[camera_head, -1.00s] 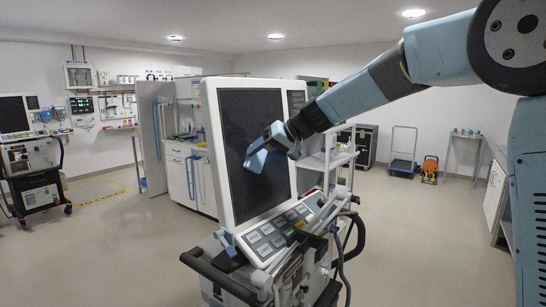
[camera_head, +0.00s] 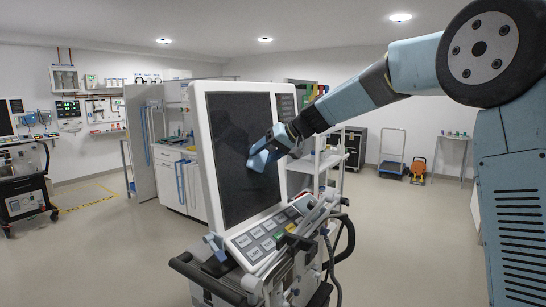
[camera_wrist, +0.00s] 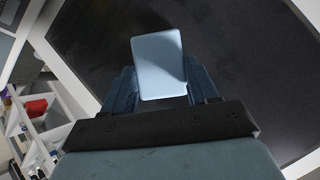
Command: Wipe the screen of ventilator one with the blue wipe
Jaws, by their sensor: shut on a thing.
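The ventilator screen (camera_head: 238,185) is a tall dark panel in a white frame, facing me in the head view. It fills most of the wrist view as a dark surface (camera_wrist: 250,60). My gripper (camera_head: 270,147) is at the right half of the screen, around mid-height. It is shut on the blue wipe (camera_head: 260,159), a light blue pad, which also shows between my fingers in the wrist view (camera_wrist: 158,66). The wipe is at or very near the screen surface; I cannot tell for sure whether it touches.
Below the screen is a keypad panel (camera_head: 268,235) with hoses and a black handle (camera_head: 205,282). A second ventilator cart (camera_head: 22,185) stands far left. White shelving (camera_head: 330,160) is behind on the right.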

